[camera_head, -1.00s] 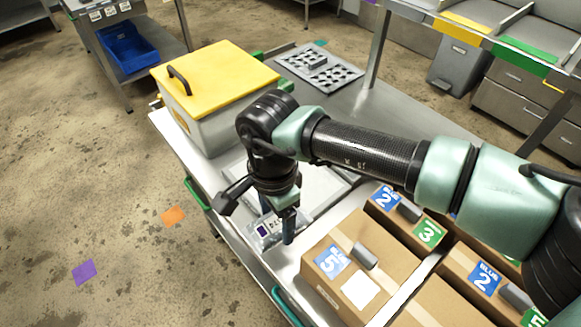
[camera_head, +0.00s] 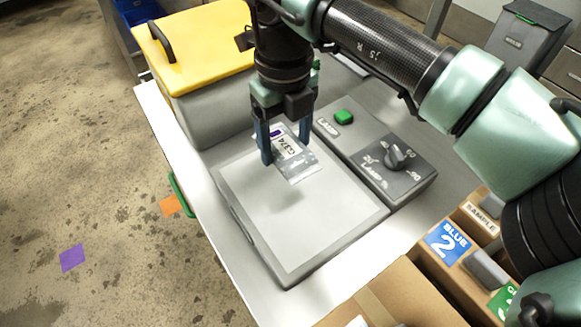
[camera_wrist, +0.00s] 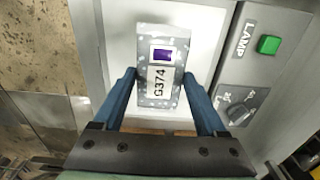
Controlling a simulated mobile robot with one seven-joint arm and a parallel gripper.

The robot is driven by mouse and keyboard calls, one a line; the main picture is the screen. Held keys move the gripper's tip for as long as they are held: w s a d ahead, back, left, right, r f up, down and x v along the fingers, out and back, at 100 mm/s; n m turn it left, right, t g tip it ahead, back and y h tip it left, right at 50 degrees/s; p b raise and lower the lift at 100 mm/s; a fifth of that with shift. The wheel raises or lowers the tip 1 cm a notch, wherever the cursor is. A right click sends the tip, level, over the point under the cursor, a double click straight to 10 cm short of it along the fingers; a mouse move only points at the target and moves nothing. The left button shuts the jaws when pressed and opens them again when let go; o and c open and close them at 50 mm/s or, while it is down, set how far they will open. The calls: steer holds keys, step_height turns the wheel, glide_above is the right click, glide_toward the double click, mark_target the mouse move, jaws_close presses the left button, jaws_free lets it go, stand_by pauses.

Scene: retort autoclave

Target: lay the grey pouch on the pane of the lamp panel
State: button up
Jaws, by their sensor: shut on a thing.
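The grey pouch (camera_head: 287,154) has a white label reading G374 and a purple square. My gripper (camera_head: 284,148) is shut on it, one blue finger at each side. The pouch also shows between the fingers in the wrist view (camera_wrist: 157,102). It hangs tilted above the far part of the pale pane (camera_head: 290,222) of the lamp panel (camera_head: 240,222); a faint shadow lies on the pane below, so it looks apart from it. The pane looks bare. The control box (camera_head: 380,160) at its right carries a green button (camera_head: 344,117) and a dark knob (camera_head: 398,156).
A grey bin with a yellow lid (camera_head: 195,50) stands close behind the panel at the left. Cardboard boxes (camera_head: 400,295) with blue and green labels stand at the front right. The steel bench's left edge (camera_head: 190,175) drops to the floor.

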mark_target(285, 146)
steer(key=shift+f, duration=3.1)
steer(key=shift+f, duration=0.1)
steer(key=o, duration=1.4)
steer(key=shift+c, duration=0.2)
step_height(285, 146, up, 12)
steer(key=shift+r, duration=0.15)
